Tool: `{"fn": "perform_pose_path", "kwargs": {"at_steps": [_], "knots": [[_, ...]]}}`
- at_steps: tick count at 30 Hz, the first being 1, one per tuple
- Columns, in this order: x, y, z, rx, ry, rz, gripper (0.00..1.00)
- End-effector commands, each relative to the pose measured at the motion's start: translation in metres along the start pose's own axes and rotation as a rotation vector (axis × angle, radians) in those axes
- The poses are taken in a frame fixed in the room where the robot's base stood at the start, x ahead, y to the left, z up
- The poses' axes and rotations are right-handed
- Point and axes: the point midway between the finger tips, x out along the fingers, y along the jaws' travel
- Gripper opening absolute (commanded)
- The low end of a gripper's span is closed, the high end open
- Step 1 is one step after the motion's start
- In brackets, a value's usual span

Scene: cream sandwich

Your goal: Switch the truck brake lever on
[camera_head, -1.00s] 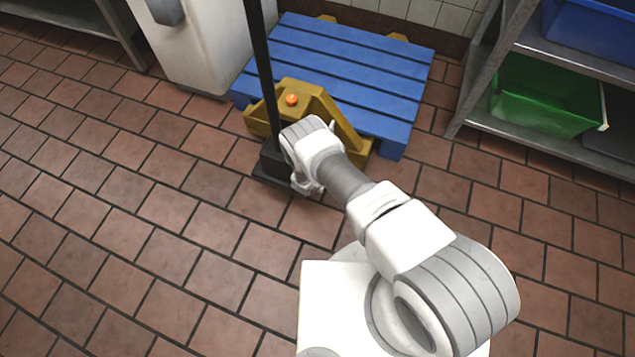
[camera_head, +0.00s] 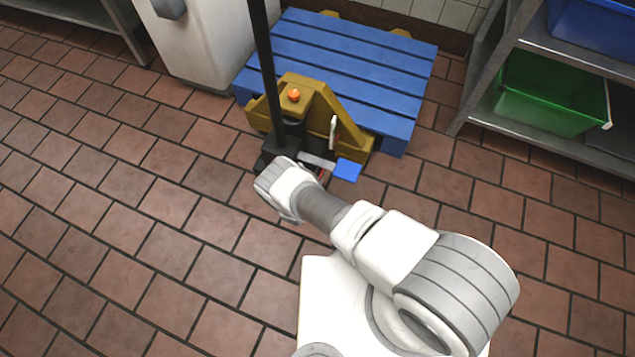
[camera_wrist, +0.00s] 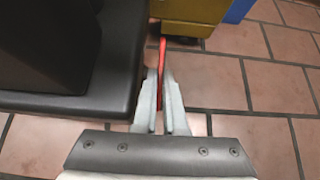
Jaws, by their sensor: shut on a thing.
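The truck is a yellow pallet truck (camera_head: 296,92) with a black upright handle (camera_head: 265,70) and a black base, standing at the blue pallet. In the wrist view, a thin red lever (camera_wrist: 162,55) runs between the two grey fingers of my gripper (camera_wrist: 159,76). The fingers are shut on this red lever, beside the truck's black base (camera_wrist: 115,98). In the head view, my wrist is low in front of the base, and the fingertips are not clear.
The blue pallet (camera_head: 385,85) lies behind the truck. A metal shelf (camera_head: 490,118) with a green bin (camera_head: 545,100) stands at right. A white cabinet (camera_head: 205,45) stands at back left. Tiled floor is clear at left and in front.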

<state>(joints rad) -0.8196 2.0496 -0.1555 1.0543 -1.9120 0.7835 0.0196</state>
Motion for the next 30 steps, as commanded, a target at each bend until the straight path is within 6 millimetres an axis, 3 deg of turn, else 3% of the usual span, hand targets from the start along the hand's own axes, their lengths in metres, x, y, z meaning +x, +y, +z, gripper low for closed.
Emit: {"fn": "perform_pose_path", "kwargs": {"at_steps": [8, 9, 11, 30], "knots": [[0.0000, 0.0001, 0.0001, 0.000, -0.001, 0.000, 0.00], [0.0000, 0.0001, 0.0001, 0.000, -0.001, 0.000, 0.10], [0.0000, 0.0001, 0.0001, 0.000, 0.000, 0.000, 0.21], [-0.0062, 0.0062, 0.0077, 0.004, 0.000, -0.003, 0.21]]}}
